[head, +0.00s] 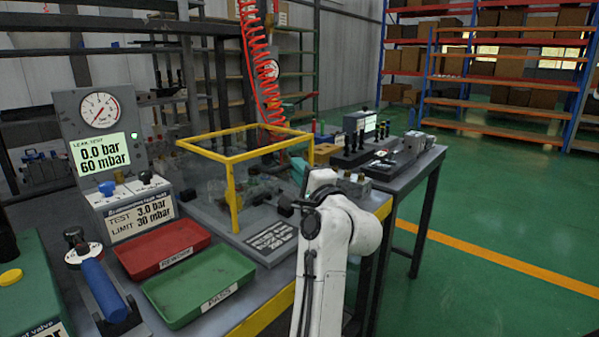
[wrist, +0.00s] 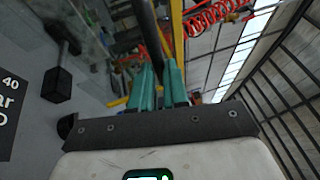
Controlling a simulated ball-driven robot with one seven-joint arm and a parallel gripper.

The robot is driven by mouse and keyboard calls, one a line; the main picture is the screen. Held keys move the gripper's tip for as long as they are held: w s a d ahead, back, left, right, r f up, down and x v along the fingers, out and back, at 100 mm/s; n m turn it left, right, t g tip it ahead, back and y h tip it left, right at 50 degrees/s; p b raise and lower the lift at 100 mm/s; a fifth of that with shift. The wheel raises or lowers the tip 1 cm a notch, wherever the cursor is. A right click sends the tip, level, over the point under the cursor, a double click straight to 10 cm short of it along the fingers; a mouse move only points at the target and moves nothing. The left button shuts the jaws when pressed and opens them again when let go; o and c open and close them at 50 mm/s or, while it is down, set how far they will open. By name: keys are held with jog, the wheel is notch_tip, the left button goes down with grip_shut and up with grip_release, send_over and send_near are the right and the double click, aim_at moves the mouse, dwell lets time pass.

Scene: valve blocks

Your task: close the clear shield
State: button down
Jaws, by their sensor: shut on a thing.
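The clear shield (head: 233,197) has a yellow frame and see-through panels. It stands over the grey test fixture on the bench, its top frame roughly level; I cannot tell whether it is fully down. My gripper's teal fingers (head: 299,170) are at the right side of the shield, partly hidden behind my white arm. In the wrist view my gripper (wrist: 160,75) is shut on a dark bar (wrist: 147,22). This bar runs beside a yellow frame post (wrist: 177,38); where it joins the shield is unclear.
A red tray (head: 160,262) and a green tray (head: 200,299) lie left of the fixture. A leak-test panel (head: 97,135) stands behind them. A red coiled hose (head: 262,75) hangs behind the shield. Another bench (head: 418,167) stands to the right, with open green floor beyond.

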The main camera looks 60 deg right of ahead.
jog(key=shift+s+d+f, duration=0.1)
jog(key=shift+f, duration=0.3)
jog(key=c, duration=1.5)
grip_release()
jog(key=o, duration=0.4)
jog(key=shift+r, duration=0.15)
jog(key=shift+b+v, duration=0.55)
jog(key=shift+v, duration=4.9)
